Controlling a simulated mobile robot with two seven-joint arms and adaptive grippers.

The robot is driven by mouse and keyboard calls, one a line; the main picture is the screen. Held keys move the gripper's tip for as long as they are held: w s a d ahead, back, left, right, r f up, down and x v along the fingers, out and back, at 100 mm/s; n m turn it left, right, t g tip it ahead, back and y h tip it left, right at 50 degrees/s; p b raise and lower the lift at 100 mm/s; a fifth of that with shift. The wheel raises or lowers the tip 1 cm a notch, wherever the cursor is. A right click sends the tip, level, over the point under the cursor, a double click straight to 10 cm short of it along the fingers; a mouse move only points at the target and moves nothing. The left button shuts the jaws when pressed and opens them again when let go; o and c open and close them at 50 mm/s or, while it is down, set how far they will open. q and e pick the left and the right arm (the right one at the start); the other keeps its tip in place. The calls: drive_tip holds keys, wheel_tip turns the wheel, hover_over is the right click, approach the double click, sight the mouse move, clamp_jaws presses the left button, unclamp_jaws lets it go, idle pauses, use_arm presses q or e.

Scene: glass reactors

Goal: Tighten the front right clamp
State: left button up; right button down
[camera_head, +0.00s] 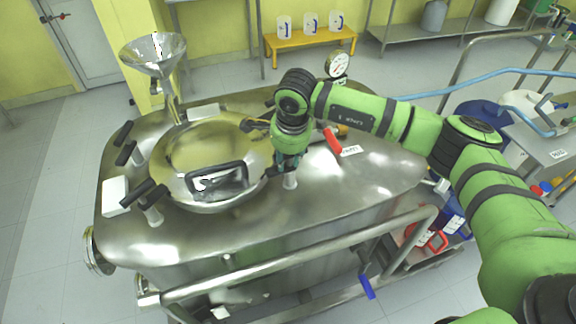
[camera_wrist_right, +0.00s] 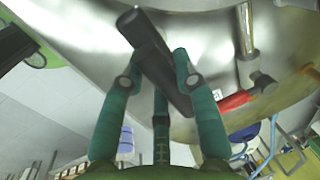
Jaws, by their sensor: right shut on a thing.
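The front right clamp (camera_head: 290,181) stands beside the round lid (camera_head: 213,150) of the steel reactor. Its black handle is mostly hidden by my gripper in the head view. In the right wrist view the black handle (camera_wrist_right: 154,48) runs slantwise between the green fingers. My right gripper (camera_head: 284,165) is lowered onto the clamp and shut on this handle; it also shows in the right wrist view (camera_wrist_right: 158,75). My left gripper is not in view.
Other clamps with black handles stand at the lid's left, including the front left one (camera_head: 144,193). A steel funnel (camera_head: 155,54) rises behind the lid. A red-handled valve (camera_head: 332,140) and a pressure gauge (camera_head: 337,65) are near my right arm. A rail (camera_head: 290,255) runs along the front.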

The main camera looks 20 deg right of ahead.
drive_tip(key=m+b, duration=0.3)
drive_tip(key=shift+w+a+f+m+h, duration=0.1)
drive_tip(key=shift+f+m+h, duration=0.2)
drive_tip(key=shift+m, duration=0.1)
drive_tip(key=m+b, duration=0.1)
drive_tip(key=m, duration=0.1)
drive_tip(key=m+b, duration=0.2)
drive_tip(key=shift+w+r+h, duration=0.15)
drive_tip(key=shift+w+h, duration=0.05)
drive_tip(key=shift+h, duration=0.2)
drive_tip(key=shift+m+b, duration=0.3)
drive_tip(key=c, duration=0.9)
unclamp_jaws()
drive_tip(key=shift+r, duration=0.1)
drive_tip(key=shift+r, duration=0.2)
drive_tip(key=v, duration=1.1)
drive_tip(key=shift+r, duration=0.35)
